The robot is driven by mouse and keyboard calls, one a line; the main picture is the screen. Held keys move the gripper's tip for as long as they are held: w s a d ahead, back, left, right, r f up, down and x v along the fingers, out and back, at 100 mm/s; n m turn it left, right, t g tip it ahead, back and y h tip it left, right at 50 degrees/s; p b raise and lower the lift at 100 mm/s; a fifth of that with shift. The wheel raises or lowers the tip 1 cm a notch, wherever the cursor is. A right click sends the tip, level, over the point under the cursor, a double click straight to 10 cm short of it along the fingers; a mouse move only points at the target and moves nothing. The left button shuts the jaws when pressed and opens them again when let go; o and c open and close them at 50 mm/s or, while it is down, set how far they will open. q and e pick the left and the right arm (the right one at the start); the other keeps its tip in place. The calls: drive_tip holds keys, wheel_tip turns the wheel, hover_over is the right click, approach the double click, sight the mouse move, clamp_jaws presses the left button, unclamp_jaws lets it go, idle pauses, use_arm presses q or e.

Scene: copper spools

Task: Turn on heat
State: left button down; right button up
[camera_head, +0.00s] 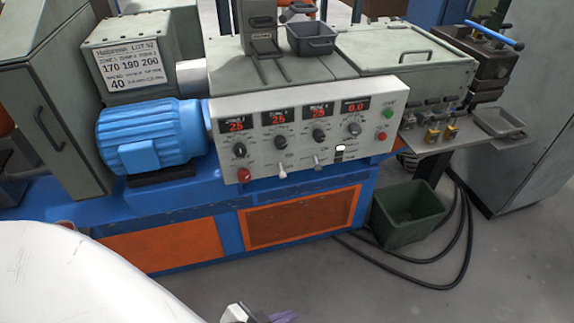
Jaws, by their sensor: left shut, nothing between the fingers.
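A white control panel (305,132) on the machine front carries red displays. Three zone displays (278,117) read about 25, and the rightmost display (355,106) reads 0.0. Black knobs (280,142) sit below them. Lever switches (281,170) and a white-and-black switch (339,152) are lower on the panel; their on or off state is unclear. A red button (243,175) is at lower left, a green button (388,112) at right. My left gripper (262,316) is shut and empty at the bottom edge, partly cut off, well below the panel. My right gripper is not in view.
A sign (131,65) reads 170 190 200 and 40. A blue motor (150,135) stands left of the panel. A grey tray (311,38) sits on top. A green bin (407,213) and black cables (465,235) lie on the floor at right. Floor before the machine is clear.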

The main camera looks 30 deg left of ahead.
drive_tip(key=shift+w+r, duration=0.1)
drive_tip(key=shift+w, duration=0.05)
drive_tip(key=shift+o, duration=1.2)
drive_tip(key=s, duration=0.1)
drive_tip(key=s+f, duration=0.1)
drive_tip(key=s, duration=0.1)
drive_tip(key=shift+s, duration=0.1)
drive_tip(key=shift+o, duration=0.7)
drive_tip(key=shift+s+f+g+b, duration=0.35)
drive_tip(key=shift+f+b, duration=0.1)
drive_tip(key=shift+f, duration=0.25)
use_arm(q)
drive_tip(key=w+a+r+n+t+y+b, duration=0.2)
drive_tip(key=w+a+r+n+y, duration=0.1)
drive_tip(key=w+a+n, duration=0.7)
drive_tip(key=w+a+r+n+t+y+b, duration=0.3)
drive_tip(key=w+a+r+n, duration=0.2)
drive_tip(key=w+a+n, duration=0.6)
drive_tip(key=a+n, duration=0.2)
drive_tip(key=n, duration=0.2)
drive_tip(key=shift+w+a+r+n, duration=0.15)
drive_tip(key=shift+r+n, duration=0.05)
drive_tip(key=shift+n, duration=0.1)
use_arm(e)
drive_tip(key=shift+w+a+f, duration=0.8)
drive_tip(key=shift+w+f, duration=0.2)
